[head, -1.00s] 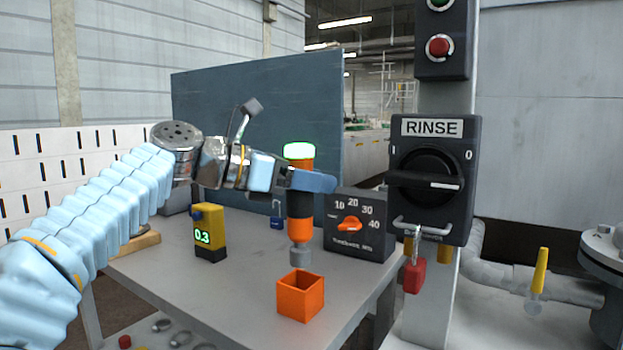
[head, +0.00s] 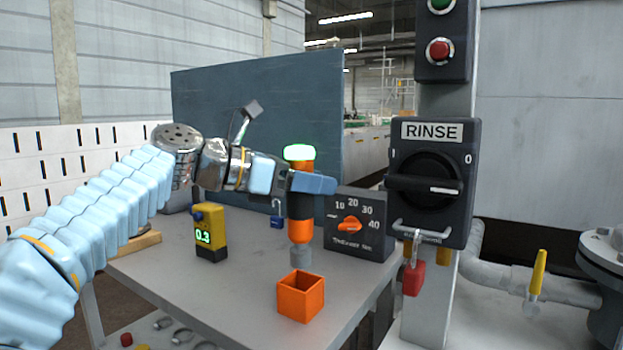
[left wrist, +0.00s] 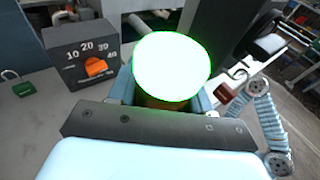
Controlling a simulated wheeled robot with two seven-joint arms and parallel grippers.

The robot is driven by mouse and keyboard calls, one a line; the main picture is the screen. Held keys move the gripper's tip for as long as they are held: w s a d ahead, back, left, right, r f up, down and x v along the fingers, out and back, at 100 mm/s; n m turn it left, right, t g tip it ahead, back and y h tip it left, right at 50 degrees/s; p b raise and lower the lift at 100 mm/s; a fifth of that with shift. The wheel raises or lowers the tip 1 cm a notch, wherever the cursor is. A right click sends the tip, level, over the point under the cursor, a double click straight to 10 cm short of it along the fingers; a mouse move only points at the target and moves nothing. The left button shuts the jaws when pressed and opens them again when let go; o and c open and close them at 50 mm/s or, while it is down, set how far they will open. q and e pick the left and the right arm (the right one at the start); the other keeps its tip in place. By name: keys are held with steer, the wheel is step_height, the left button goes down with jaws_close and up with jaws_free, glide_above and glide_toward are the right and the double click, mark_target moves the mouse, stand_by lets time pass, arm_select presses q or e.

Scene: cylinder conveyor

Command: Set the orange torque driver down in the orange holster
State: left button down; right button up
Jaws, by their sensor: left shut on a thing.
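The orange torque driver (head: 301,232) is upright, with a glowing green-white cap, a dark grip and a grey tip. My left gripper (head: 312,183) is shut on it below the cap. The orange holster (head: 300,299) is an open-topped square box on the grey table. The driver's tip is just above the holster, near its back rim, and looks clear of it. My right gripper is not seen in the head view.
A torque dial box (head: 357,224) stands right of the driver. A yellow meter (head: 210,236) reading 0.3 stands to the left. A dark blue panel (head: 230,120) backs the table, and a RINSE switch post (head: 431,180) rises at right.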

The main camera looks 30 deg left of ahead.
mark_target(312, 232)
arm_select(q)
steer(key=shift+f, duration=0.1)
stand_by(0.3)
steer(key=shift+f+b, duration=1.9)
steer(key=shift+f, duration=0.8)
steer(key=shift+f+b, duration=1)
steer(key=shift+f, duration=0.5)
steer(key=shift+c, duration=2.1)
jaws_free()
